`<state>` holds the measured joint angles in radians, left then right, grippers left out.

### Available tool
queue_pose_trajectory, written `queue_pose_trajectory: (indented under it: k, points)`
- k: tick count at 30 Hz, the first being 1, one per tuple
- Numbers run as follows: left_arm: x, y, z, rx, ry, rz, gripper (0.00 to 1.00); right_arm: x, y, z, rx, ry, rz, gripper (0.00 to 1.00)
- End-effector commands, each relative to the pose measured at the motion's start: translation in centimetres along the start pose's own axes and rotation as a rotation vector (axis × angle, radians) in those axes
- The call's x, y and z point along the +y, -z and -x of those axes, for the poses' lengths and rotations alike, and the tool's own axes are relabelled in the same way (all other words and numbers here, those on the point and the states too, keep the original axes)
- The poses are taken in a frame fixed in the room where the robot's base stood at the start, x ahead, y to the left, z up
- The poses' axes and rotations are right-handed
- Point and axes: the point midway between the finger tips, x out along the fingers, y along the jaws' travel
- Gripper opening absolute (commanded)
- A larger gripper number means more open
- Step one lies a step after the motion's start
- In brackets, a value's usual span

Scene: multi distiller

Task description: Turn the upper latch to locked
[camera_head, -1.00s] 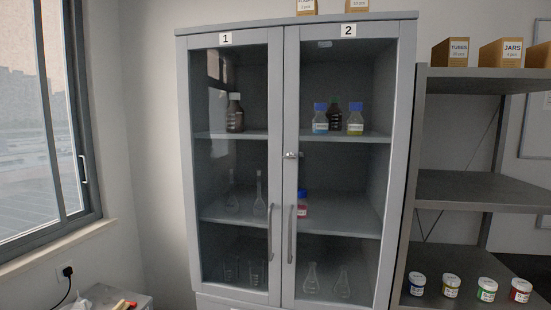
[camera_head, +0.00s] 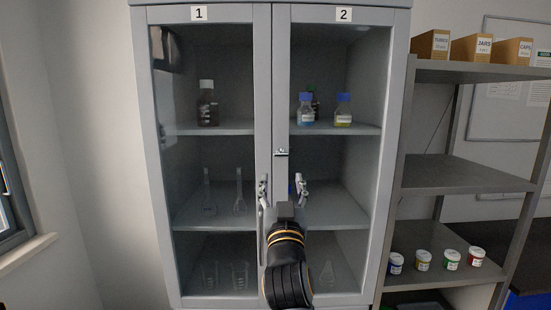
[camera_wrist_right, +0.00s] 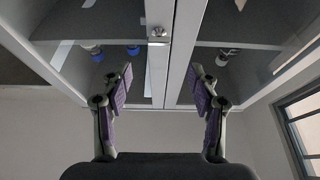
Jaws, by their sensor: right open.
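The latch (camera_head: 281,152) is a small silver piece on the seam between the two grey cabinet doors, a little above mid-height. It looks roughly horizontal, but its exact setting is too small to tell. It also shows in the right wrist view (camera_wrist_right: 158,34), at the top centre. My right gripper (camera_head: 283,184) is open and empty in front of the door seam, just below the latch in the head view. In the right wrist view its purple-padded fingers (camera_wrist_right: 160,85) spread to either side of the seam. My left gripper is out of view.
The left door handle (camera_head: 261,240) is close to my right gripper; the other handle is hidden behind my arm. Glass bottles and flasks stand inside the cabinet. A metal shelf (camera_head: 465,175) with boxes and small jars stands on the right; a window is at the left.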

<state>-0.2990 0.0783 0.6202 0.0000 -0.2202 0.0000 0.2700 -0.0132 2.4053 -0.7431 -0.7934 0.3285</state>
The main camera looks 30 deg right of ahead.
Motion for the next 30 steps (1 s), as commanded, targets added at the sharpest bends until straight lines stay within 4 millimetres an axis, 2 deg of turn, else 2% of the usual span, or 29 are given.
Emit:
queue_pose_trajectory:
  k: [5, 12, 16, 21, 28, 30]
  points:
    - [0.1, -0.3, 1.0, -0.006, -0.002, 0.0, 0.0, -0.1, 0.3, -2.0, 0.003, 0.004, 0.01, 0.6]
    - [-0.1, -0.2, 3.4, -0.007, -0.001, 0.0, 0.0, -0.1, 0.4, -7.3, -0.001, 0.001, 0.007, 0.6]
    - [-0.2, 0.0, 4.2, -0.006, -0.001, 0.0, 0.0, -0.1, 0.3, -9.3, -0.001, 0.002, 0.005, 0.6]
    - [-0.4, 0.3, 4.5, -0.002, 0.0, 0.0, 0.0, -0.1, 0.0, -10.4, -0.002, 0.002, 0.002, 0.6]
    - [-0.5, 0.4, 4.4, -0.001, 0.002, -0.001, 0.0, -0.1, -0.2, -10.4, -0.002, 0.003, 0.002, 0.6]
    - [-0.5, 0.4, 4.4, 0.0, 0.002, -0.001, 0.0, -0.1, -0.2, -10.4, -0.002, 0.003, 0.002, 0.54]
